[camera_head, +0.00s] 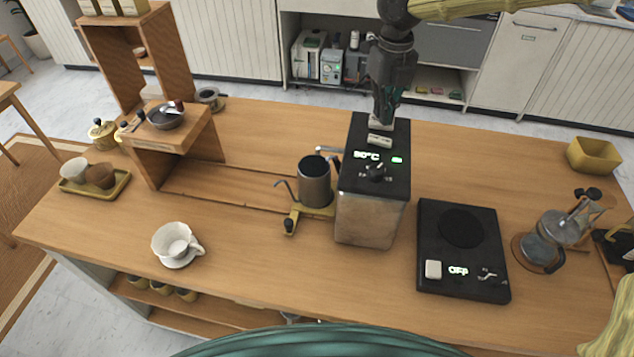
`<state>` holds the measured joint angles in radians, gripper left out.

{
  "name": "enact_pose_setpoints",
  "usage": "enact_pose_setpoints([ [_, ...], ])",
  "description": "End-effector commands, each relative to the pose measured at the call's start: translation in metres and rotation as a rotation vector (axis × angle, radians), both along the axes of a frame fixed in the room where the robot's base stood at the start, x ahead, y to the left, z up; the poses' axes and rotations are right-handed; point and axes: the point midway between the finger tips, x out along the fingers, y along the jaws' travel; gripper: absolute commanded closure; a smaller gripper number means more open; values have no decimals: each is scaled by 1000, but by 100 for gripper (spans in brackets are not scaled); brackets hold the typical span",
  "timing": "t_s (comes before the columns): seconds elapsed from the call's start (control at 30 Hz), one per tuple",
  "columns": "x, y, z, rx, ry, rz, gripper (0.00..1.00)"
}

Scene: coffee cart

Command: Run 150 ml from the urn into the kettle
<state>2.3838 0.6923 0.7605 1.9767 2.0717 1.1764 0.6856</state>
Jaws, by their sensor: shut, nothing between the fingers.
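The urn (369,218) is a steel box with a black top, standing mid-table. The kettle (315,184) is a dark grey open-topped pot with a thin gooseneck spout to the left. It stands upright just left of the urn, below a thin metal spout (329,150). The inside of the kettle is too dark to show a level. My gripper (383,121) points down, shut and empty, just above the pale part; whether it touches is unclear.
A black hot plate (460,288) showing OFF and a glass pot (546,250) are to the right. A wooden shelf (152,166), a white dripper cup (172,241) and a cup tray (78,186) are left. The front middle is clear.

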Motion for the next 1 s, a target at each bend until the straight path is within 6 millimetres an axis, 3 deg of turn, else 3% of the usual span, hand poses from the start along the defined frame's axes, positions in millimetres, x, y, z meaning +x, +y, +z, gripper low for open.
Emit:
enact_pose_setpoints([
  [0.53, 0, 0, -7, 1, 0, 0, 100],
  [1.0, 0, 0, 12, 0, 0, 0, 100],
])
